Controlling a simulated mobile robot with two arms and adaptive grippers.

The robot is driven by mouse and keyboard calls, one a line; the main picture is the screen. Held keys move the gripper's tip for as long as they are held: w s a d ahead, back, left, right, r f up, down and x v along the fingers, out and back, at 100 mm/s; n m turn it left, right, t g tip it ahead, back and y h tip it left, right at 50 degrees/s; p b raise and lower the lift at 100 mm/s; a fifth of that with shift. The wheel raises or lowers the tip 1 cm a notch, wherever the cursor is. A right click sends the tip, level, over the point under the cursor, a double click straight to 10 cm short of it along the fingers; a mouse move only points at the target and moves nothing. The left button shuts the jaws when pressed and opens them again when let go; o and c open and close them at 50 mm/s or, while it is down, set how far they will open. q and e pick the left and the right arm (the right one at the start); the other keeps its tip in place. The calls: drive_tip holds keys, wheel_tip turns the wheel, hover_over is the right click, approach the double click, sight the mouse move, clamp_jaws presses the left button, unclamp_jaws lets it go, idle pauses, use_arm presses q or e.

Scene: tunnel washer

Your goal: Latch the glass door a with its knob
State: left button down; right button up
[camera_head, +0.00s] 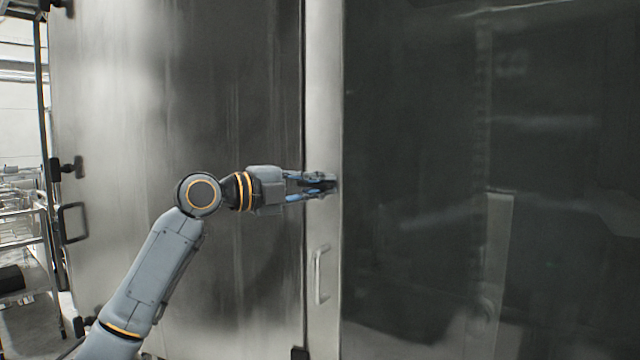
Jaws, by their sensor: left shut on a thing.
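The glass door (430,150) is a large dark pane filling the right of the head view, with a pale metal frame strip (324,90) along its left edge. A small black knob (328,183) sits on that strip. My left gripper (318,186) reaches in from the left and is shut on the knob, its blue-edged fingers above and below it. The fingers partly hide the knob, so its exact turn cannot be told. The door edge lies against the neighbouring steel panel, with a dark narrow seam between them. My right gripper is not in view.
A metal bar handle (320,275) stands out from the door strip below my gripper. A broad steel panel (180,110) fills the left, with black latches and a black handle (72,223) at its far edge. Racks and floor show at far left.

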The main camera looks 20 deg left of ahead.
use_arm(q)
drive_tip(key=c, duration=1.4)
unclamp_jaws()
drive_tip(key=shift+w+a+f, duration=0.1)
drive_tip(key=shift+w, duration=0.05)
drive_tip(key=v, duration=1.2)
